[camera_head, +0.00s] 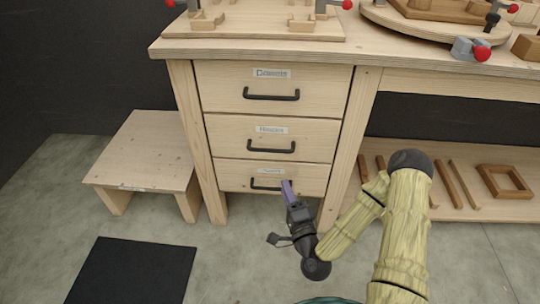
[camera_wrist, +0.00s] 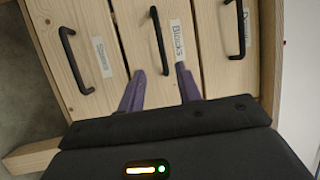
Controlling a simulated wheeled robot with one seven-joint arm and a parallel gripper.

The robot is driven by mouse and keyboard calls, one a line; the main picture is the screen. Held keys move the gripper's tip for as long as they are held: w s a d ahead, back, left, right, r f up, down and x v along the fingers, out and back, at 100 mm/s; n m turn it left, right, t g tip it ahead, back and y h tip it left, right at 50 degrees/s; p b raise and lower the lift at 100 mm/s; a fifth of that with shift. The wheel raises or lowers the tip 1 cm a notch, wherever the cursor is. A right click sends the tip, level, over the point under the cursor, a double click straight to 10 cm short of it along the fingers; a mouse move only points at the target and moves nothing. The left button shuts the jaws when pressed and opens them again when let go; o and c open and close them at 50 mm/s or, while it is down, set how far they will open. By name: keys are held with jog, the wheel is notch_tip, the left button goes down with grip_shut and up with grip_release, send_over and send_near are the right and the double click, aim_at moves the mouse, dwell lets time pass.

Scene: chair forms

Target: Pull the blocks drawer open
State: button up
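The blocks drawer (camera_head: 272,138) is the middle of three stacked drawers and looks shut. In the wrist view its label (camera_wrist: 177,42) reads "Blocks". Its dark bar handle (camera_head: 271,148) also shows in the wrist view (camera_wrist: 155,30). My gripper (camera_head: 288,188) has purple fingers; in the head view they overlap the bottom drawer. In the wrist view my gripper (camera_wrist: 160,73) is open, with the near end of the blocks handle between the fingertips in the picture. Nothing is held. How far the fingertips are from the handle is hard to tell.
The top drawer (camera_head: 225,88) and bottom drawer (camera_head: 230,176) also look shut, each with a dark handle. A low wooden stool (camera_head: 145,150) stands at left, a black mat (camera_head: 132,272) before it. A shelf (camera_head: 450,205) with wooden parts is at right.

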aim_at(270, 151)
jog(key=b+x, duration=0.4)
jog(key=x, duration=1.1)
jog(key=shift+w+a+r+b, duration=0.1)
jog(key=shift+r+b, duration=0.05)
jog(key=shift+b, duration=0.25)
grip_shut()
